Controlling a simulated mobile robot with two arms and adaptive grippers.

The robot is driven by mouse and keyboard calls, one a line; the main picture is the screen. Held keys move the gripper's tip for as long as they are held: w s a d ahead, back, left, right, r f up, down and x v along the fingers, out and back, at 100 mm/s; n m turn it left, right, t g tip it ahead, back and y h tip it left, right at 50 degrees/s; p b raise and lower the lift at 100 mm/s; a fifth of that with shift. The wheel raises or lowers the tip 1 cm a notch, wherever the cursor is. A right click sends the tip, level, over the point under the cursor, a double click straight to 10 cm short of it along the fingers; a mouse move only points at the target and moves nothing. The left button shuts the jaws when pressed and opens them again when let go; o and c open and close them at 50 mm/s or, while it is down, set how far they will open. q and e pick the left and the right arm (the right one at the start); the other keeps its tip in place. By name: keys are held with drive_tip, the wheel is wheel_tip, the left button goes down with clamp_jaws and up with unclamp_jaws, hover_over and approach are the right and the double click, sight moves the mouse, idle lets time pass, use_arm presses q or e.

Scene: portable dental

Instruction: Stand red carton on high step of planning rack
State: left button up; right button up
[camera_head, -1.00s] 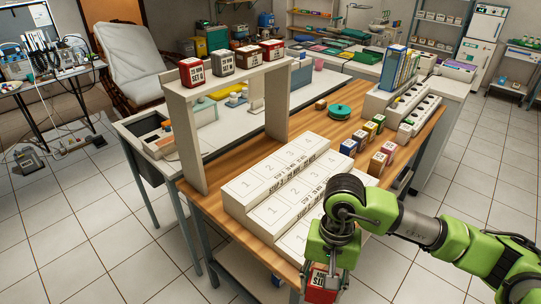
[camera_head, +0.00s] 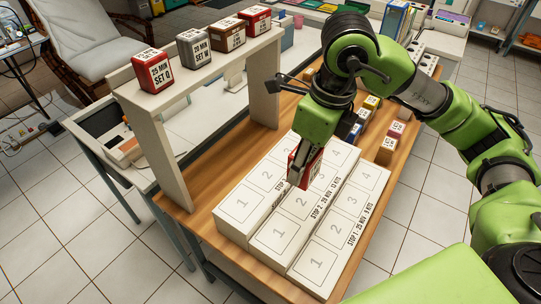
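My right gripper (camera_head: 302,168) is shut on a red carton (camera_head: 309,172) with a white label. It holds the carton over the white planning rack (camera_head: 243,204), around the boundary of the high and middle steps. I cannot tell whether the carton touches the rack. The rack has three steps with numbered spaces; the high step is at the left. Its spaces 1 and 2 show bare, and the carton and gripper hide part of the spaces behind. My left gripper is not in view.
A raised white shelf (camera_head: 214,62) stands left of the rack. On it are a red carton (camera_head: 154,71), a grey carton (camera_head: 195,48), a brown carton (camera_head: 228,34) and another red carton (camera_head: 256,19). Small coloured cartons (camera_head: 387,149) stand on the wooden table right of the rack.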

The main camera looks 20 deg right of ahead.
drive_tip(key=w+a+f+p, duration=0.1)
drive_tip(key=w+a+f, duration=0.1)
drive_tip(key=a, duration=0.1)
drive_tip(key=w+a+f+p, duration=0.2)
drive_tip(key=a+f, duration=0.1)
drive_tip(key=a, duration=0.1)
drive_tip(key=w+a+f+p, duration=0.2)
drive_tip(key=a+f, duration=0.1)
drive_tip(key=a, duration=0.1)
drive_tip(key=shift+a+f, duration=0.1)
drive_tip(key=shift+w+a+f+p, duration=0.15)
drive_tip(key=shift+a+f+p, duration=0.15)
drive_tip(key=shift+f, duration=0.1)
wheel_tip(320, 180, down, 3)
drive_tip(key=shift+w+a+f+p, duration=0.15)
drive_tip(key=shift+p, duration=0.3)
drive_tip(key=shift+f, duration=0.3)
drive_tip(key=o, duration=1.1)
